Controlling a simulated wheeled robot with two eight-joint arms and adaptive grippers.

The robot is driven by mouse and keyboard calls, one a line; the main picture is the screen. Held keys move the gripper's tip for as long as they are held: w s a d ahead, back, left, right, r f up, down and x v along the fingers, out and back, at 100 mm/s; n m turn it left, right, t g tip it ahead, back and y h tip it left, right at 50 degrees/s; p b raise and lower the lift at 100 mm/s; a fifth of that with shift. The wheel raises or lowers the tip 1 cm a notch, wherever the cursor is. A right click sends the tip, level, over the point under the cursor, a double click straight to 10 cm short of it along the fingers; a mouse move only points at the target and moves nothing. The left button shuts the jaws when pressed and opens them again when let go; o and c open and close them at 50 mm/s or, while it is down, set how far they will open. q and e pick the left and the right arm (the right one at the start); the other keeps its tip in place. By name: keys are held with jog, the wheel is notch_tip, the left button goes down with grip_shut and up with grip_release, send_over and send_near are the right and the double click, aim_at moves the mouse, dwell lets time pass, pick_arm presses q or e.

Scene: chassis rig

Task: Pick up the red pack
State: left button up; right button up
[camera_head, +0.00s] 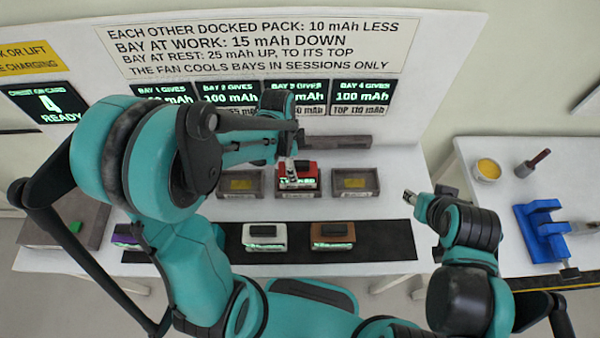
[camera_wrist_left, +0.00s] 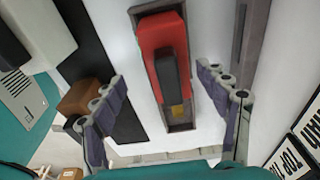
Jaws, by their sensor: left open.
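The red pack (camera_head: 296,178) sits in a grey bay on the white bench, between two other bays. In the left wrist view the red pack (camera_wrist_left: 163,45) has a dark handle on top and lies between my open fingers, with a gap on both sides. My left gripper (camera_wrist_left: 165,107) is open and empty above it; in the head view its fingers are largely hidden behind my own arm. My right gripper (camera_head: 420,201) is at the right, away from the pack, and its jaw state is too small to tell.
Grey bays (camera_head: 355,184) stand either side. A black mat (camera_head: 380,241) in front holds a white pack (camera_head: 264,237), a brown pack (camera_head: 332,236) and a purple pack (camera_head: 127,236). A sign board (camera_head: 260,42) rises behind. A side table holds a blue fixture (camera_head: 543,232).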

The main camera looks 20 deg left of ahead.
aim_at(299, 174)
pick_arm(q)
jog(key=shift+w+f, duration=0.2)
jog(key=shift+f, duration=0.4)
jog(key=f, duration=0.2)
jog(key=f+b, duration=0.1)
jog(key=f, duration=0.1)
jog(key=w+d+f+b, duration=0.1)
jog(key=f, duration=0.1)
jog(key=shift+d+f, duration=0.1)
jog(key=shift+f, duration=0.4)
grip_shut()
jog(key=shift+r, duration=0.1)
